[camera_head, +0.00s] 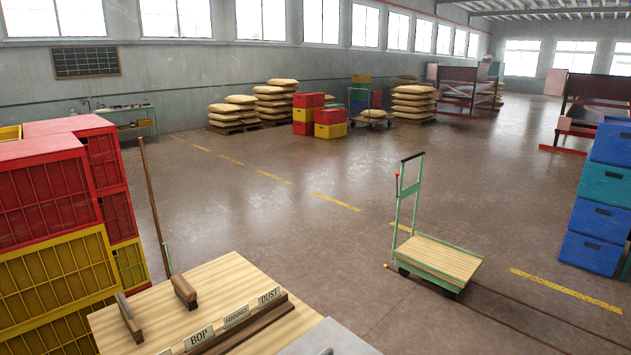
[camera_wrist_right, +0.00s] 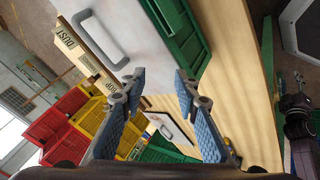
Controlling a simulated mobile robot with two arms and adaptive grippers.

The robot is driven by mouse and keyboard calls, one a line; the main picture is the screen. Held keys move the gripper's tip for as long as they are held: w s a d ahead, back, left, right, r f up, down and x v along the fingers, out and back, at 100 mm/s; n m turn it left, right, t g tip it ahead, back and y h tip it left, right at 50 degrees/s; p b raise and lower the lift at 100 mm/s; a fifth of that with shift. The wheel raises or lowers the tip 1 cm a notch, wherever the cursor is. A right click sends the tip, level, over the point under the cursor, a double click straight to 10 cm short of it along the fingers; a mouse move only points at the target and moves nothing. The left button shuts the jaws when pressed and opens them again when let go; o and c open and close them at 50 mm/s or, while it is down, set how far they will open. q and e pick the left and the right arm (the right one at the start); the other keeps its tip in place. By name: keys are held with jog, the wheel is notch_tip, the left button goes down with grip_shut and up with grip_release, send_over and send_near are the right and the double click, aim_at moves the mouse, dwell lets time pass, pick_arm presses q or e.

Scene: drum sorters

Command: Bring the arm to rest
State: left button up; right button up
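My right gripper (camera_wrist_right: 158,80) shows in the right wrist view. Its two blue-padded fingers stand well apart with nothing held between them. A green slatted crate (camera_wrist_right: 185,40) lies beside the larger panel. Neither gripper shows in the head view. Dark parts at the right edge of the wrist view may be mine; I cannot tell which.
A wooden bench top (camera_head: 225,285) carries a rack of label signs (camera_head: 235,318). Red crates (camera_head: 45,195) and yellow crates (camera_head: 60,280) are stacked at left. A green cart (camera_head: 435,260) stands on open floor, with blue crates (camera_head: 597,220) at right.

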jog(key=s+d+f+m+g+h, duration=0.1)
jog(key=s+d+f+m+h, duration=0.1)
jog(key=s+d+f+m, duration=0.35)
jog(key=s+d+f+m+h, duration=0.2)
jog(key=s+d+m, duration=0.45)
jog(key=s, duration=0.25)
jog(key=s+d+f+m+g+h, duration=0.1)
jog(key=s+d+f+m, duration=0.2)
jog(key=s+d+m, duration=0.35)
notch_tip(320, 180, down, 27)
jog(key=s+b, duration=0.2)
jog(key=s+d+f+n+g+b, duration=0.1)
jog(key=s+d+f+g, duration=0.1)
jog(key=s+f, duration=1.5)
jog(key=shift+d+f+h, duration=0.3)
jog(key=shift+d+f, duration=0.2)
jog(key=shift+f, duration=0.35)
